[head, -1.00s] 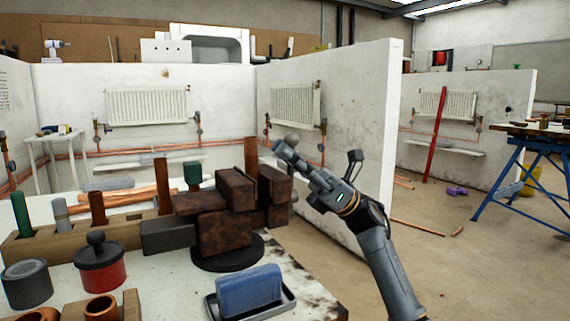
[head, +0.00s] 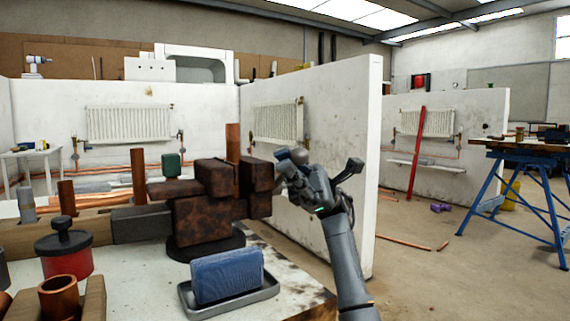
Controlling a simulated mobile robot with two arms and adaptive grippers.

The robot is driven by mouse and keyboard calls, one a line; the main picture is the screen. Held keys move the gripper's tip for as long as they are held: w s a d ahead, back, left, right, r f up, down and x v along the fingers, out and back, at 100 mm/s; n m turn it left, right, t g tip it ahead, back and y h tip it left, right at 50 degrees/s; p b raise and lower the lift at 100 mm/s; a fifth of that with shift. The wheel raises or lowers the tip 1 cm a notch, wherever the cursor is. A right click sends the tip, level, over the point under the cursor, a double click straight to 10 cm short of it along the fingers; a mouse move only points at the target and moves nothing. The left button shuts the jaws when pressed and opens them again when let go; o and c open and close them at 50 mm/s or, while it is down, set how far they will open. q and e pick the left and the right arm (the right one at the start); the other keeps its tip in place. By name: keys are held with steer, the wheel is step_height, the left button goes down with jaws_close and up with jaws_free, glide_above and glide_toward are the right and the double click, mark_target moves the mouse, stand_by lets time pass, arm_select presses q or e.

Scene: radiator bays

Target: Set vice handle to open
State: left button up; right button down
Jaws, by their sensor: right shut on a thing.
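The bench vice (head: 205,215), rusty brown and blocky, stands on a round dark base on the white-topped bench. Its jaws and body face right in the head view. A grey rounded knob (head: 299,155), seemingly the end of the vice handle, shows just above my right gripper. My right gripper (head: 284,172) is at the vice's right end, shut on the vice handle; the fingers hide most of the handle, so its angle is hard to tell. My left gripper is not in view.
A blue sponge or block (head: 228,275) lies in a grey tray (head: 263,293) in front of the vice. A red pot with a dark lid (head: 66,262) and copper fittings (head: 58,298) stand at left. A white partition (head: 345,130) rises behind my right arm.

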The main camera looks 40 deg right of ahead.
steer(key=shift+s+f+n+g+h, duration=0.35)
steer(key=shift+n+h, duration=0.25)
steer(key=shift+n, duration=0.2)
steer(key=c, duration=1.4)
jaws_free()
steer(key=shift+s+a+r, duration=0.1)
steer(key=v, duration=0.7)
steer(key=shift+w+d, duration=0.2)
steer(key=shift+d, duration=0.05)
steer(key=shift+s+f, duration=0.15)
steer(key=shift+f, duration=0.1)
